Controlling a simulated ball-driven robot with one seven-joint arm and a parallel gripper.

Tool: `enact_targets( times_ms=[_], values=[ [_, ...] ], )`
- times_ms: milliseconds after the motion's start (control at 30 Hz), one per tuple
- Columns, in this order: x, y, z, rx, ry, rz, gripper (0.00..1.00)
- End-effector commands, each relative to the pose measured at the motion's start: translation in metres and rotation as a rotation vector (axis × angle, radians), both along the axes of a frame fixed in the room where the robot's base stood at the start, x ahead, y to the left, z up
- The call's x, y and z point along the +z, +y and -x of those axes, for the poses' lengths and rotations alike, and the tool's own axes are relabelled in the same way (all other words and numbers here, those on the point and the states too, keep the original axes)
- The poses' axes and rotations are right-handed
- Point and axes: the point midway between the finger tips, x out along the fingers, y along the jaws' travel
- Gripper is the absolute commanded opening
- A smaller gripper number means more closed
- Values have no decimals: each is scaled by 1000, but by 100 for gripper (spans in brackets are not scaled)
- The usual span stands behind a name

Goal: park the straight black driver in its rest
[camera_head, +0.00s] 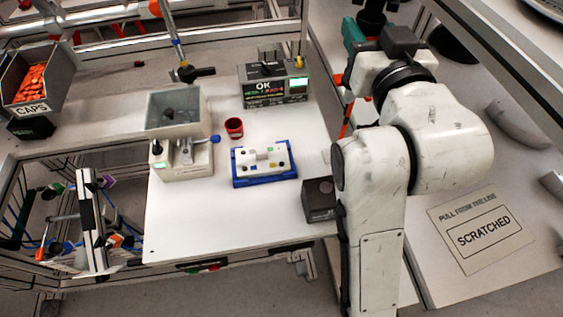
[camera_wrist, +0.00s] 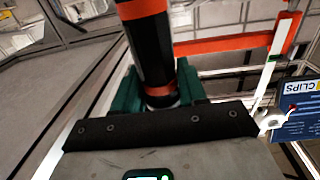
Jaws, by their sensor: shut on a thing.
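In the wrist view my gripper (camera_wrist: 158,92) has green jaws shut on a thick black driver (camera_wrist: 152,45) with orange bands. The driver runs up out of the top of the picture, so its far end is hidden there. In the head view my gripper's green part (camera_head: 353,36) shows beyond my arm at the upper right, high over the table's right edge. I cannot make out the whole driver in that view. A dark block (camera_head: 320,198) with a round mark on top stands at the table's right front edge; I cannot tell whether it is the rest.
The white table (camera_head: 200,235) holds a blue tray (camera_head: 265,181) with a white part, a red cup (camera_head: 234,127), a hopper machine (camera_head: 180,135) and an OK tester (camera_head: 275,85). Another tool (camera_head: 185,65) hangs above. A SCRATCHED sign (camera_head: 483,230) lies right.

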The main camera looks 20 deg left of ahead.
Motion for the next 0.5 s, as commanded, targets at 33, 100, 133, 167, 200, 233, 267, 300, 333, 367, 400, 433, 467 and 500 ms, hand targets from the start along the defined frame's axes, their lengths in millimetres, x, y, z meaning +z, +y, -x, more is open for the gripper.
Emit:
enact_targets(
  times_ms=[33, 100, 133, 167, 200, 233, 267, 300, 333, 367, 400, 433, 467, 500],
  values=[
    [0, 0, 0, 0, 0, 0, 0],
    [0, 0, 0, 0, 0, 0, 0],
    [0, 0, 0, 0, 0, 0, 0],
    [0, 0, 1, 0, 0, 0, 0],
    [0, 0, 1, 0, 0, 0, 0],
    [0, 0, 1, 0, 0, 0, 0],
    [0, 0, 1, 0, 0, 0, 0],
    [0, 0, 1, 0, 0, 0, 45],
    [0, 0, 1, 0, 0, 0, 48],
    [0, 0, 1, 0, 0, 0, 51],
    [0, 0, 1, 0, 0, 0, 55],
    [0, 0, 1, 0, 0, 0, 57],
    [0, 0, 1, 0, 0, 0, 60],
    [0, 0, 1, 0, 0, 0, 64]
  ],
)
